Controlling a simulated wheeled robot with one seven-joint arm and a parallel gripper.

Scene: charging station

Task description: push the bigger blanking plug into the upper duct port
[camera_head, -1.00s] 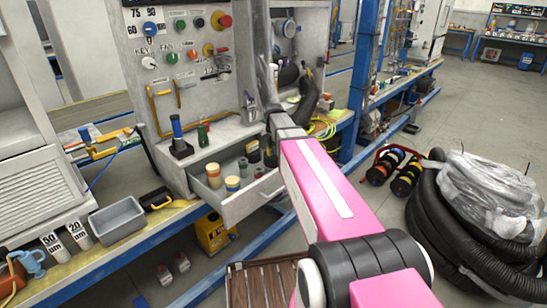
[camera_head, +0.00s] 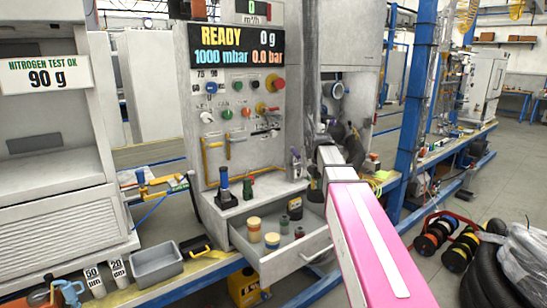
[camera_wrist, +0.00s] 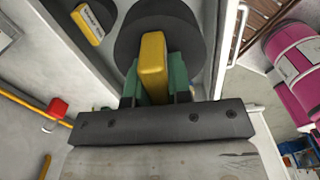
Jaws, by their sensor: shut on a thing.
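In the wrist view my gripper (camera_wrist: 155,88) has its green fingers shut on the yellow grip of a large, dark, round plug (camera_wrist: 195,35). This looks like the bigger blanking plug; its lower face is hidden. A round ring (camera_head: 337,90) in the grey cabinet may be the upper duct port, but I cannot tell for sure.
An open drawer (camera_head: 272,262) holds several small cylinders. A control panel (camera_head: 238,125) with knobs, handles and a READY display stands left of my arm. A blue post (camera_head: 408,110) stands to the right. Dark coiled hoses (camera_head: 495,285) lie on the floor.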

